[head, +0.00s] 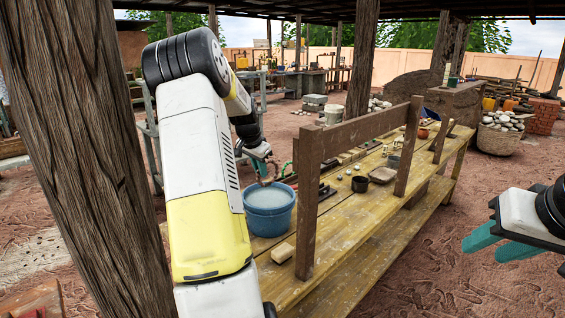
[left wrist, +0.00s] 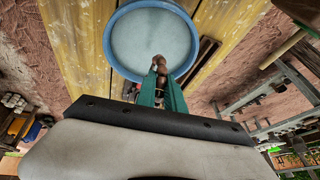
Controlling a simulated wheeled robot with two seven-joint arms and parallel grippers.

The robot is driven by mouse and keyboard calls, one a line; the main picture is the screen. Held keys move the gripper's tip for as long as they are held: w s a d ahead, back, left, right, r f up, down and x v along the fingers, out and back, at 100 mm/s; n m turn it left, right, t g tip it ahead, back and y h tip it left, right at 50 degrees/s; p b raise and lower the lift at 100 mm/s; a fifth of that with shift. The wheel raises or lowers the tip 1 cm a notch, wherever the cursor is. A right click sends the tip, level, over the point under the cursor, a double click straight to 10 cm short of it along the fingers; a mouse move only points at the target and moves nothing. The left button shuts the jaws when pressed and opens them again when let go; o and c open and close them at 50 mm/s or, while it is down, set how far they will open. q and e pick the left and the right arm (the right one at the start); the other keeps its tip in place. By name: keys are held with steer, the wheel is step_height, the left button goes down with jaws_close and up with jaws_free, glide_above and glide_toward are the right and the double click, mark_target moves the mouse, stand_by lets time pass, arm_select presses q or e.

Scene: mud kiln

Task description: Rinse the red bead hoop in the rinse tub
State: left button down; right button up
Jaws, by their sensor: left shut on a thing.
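The blue rinse tub (head: 268,222) stands on the wooden bench, filled with pale cloudy water; its round rim also shows in the left wrist view (left wrist: 112,48). My left gripper (head: 262,168) is shut on the red bead hoop (head: 266,183), which looks brownish red. The hoop hangs from the teal fingertips above the tub's far side. In the left wrist view, beads of the hoop (left wrist: 158,62) show at the fingertips, overlapping the tub's edge. Whether the hoop touches the water cannot be told. My right gripper (head: 483,252) is open and empty, off the bench at the right.
A brown wooden frame (head: 308,205) rises from the bench right of the tub. A pale block (head: 282,253) lies in front of it. A dark cup (head: 359,184) and shallow dish (head: 383,175) sit farther right. A thick post (head: 90,150) stands at the left.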

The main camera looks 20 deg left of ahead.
arm_select(q)
step_height(320, 180, down, 14)
stand_by(1.1)
steer(key=shift+r, duration=0.2)
stand_by(3.0)
steer(key=shift+r, duration=0.25)
steer(key=shift+f, duration=0.4)
stand_by(0.5)
steer(key=shift+r, duration=6.5)
